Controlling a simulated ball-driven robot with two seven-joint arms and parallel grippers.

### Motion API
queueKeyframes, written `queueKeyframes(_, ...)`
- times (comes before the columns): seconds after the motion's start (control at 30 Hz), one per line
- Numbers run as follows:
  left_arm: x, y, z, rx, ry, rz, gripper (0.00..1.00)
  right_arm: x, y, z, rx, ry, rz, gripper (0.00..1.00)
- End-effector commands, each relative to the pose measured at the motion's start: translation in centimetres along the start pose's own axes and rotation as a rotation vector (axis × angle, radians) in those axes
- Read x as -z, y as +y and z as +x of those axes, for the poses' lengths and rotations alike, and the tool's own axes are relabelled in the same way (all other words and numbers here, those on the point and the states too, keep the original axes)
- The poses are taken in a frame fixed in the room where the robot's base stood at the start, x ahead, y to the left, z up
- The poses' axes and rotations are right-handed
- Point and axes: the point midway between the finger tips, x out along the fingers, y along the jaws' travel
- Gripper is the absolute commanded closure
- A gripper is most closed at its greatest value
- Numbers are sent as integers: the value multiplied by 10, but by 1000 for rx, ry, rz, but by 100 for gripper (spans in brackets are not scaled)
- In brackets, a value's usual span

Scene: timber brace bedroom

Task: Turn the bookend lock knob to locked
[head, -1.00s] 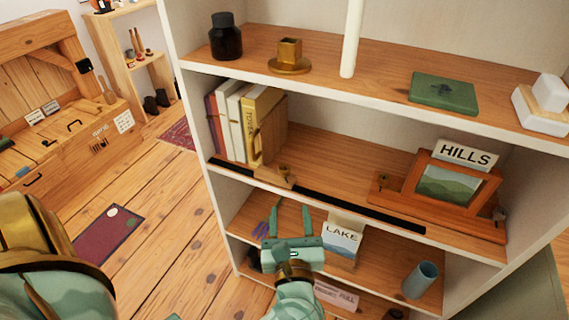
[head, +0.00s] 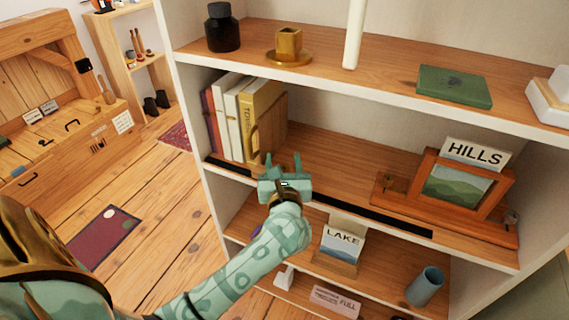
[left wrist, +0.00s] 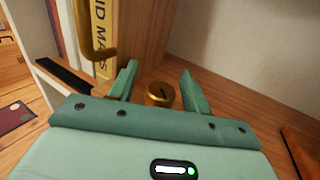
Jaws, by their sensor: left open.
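The brass lock knob (left wrist: 160,95) shows in the left wrist view as a short round cylinder with a dark mark on its top. It stands at the front of the middle shelf, by the wooden bookend (head: 274,125) that holds up the row of books. My left gripper (head: 283,162) is at the shelf's front edge and hides the knob in the head view. In the left wrist view its open fingers (left wrist: 158,78) stand on either side of the knob, with visible gaps; I see no contact. Which setting the knob is at, I cannot tell. My right gripper is not in view.
A brass hook-shaped bracket (left wrist: 92,38) is close to the left finger, before the yellow book (head: 259,115). A black rail (head: 372,220) runs along the shelf edge. The HILLS picture stand (head: 455,185) is at the right. The shelf between is clear.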

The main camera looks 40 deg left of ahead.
Motion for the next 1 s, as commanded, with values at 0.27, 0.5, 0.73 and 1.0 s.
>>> queueKeyframes(0.27,0,0,2,0,0,0,52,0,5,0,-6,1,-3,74)
queueKeyframes(0.5,0,0,2,0,0,0,96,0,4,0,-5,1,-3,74)
queueKeyframes(0.73,-1,0,1,22,-1,2,96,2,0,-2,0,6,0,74)
queueKeyframes(1.0,-2,-2,1,159,-2,6,96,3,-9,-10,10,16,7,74)
